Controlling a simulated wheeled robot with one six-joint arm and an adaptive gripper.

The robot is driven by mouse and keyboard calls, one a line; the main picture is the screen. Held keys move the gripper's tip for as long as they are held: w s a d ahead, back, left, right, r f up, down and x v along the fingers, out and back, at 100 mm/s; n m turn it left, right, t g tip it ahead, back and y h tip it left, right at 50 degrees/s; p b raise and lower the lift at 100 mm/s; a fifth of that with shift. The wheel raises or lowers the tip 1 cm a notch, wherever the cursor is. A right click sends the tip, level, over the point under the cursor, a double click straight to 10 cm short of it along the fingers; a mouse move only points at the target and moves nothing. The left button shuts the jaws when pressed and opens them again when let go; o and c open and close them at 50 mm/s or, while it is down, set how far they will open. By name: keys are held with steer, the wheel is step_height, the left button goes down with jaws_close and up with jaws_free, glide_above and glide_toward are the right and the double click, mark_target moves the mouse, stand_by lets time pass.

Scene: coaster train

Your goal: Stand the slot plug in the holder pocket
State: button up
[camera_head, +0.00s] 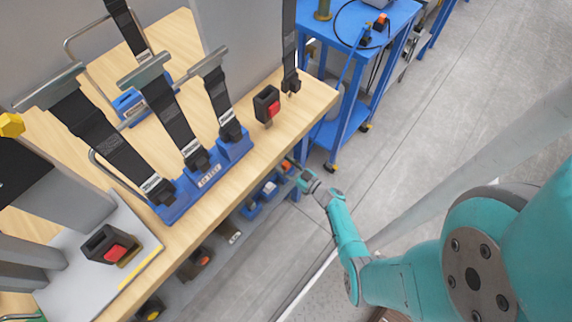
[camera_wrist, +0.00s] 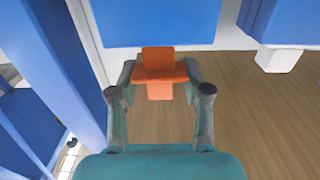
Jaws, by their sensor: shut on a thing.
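The orange slot plug (camera_wrist: 160,72) sits between the fingertips of my gripper (camera_wrist: 160,75) in the wrist view, and the gripper is shut on it. Its upper tab overlaps the lower edge of a blue block (camera_wrist: 160,22); I cannot tell whether they touch. In the head view my gripper (camera_head: 293,165) is at the right end of the wooden bench, by its lower level, with a small orange patch of the plug (camera_head: 286,166) showing. Small blue holders (camera_head: 250,210) stand on that lower level. I cannot tell which holds the pocket, and its opening is not visible.
A second blue block (camera_wrist: 285,22) with a white piece (camera_wrist: 277,60) is at the right in the wrist view. A blue post (camera_wrist: 65,70) rises close on the left. The wooden bench (camera_head: 270,150) overhangs the lower level. A blue cart (camera_head: 345,95) stands behind.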

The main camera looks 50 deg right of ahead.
steer(key=shift+f, duration=1.1)
steer(key=o, duration=1)
steer(key=shift+s, duration=0.1)
steer(key=s, duration=0.7)
steer(key=shift+s, duration=0.2)
steer(key=shift+d, duration=0.1)
